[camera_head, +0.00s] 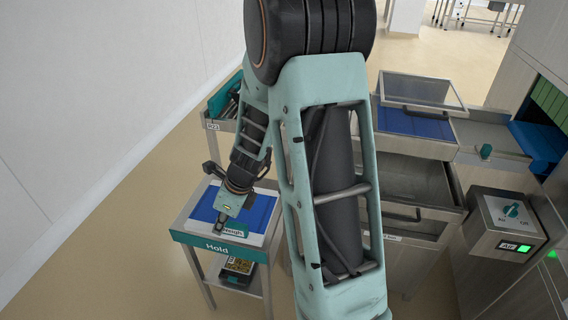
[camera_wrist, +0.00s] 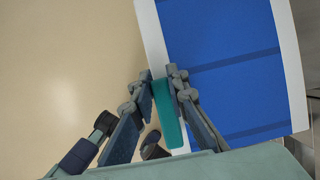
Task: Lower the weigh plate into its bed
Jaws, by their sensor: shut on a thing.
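The weigh plate (camera_head: 258,239) is a white-rimmed plate with a blue top and a teal tab marked "Weigh" on its front edge. It is over the top of the stand marked "Hold" (camera_head: 215,246); I cannot tell whether it rests there or hangs slightly above. My gripper (camera_head: 219,229) points down at the plate's front edge. In the wrist view my gripper (camera_wrist: 160,84) is shut on the teal tab, one finger on each side, and the plate's white rim (camera_wrist: 291,60) and blue top show beside it. I cannot pick out the bed for certain.
A rack marked with a small label (camera_head: 212,126) stands behind the stand. To the right are a bench with a raised clear lid (camera_head: 420,90) over a blue surface (camera_head: 415,124), an open steel drawer (camera_head: 405,185), and an "Air" switch box (camera_head: 505,225) with a green light. Floor lies left of the stand.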

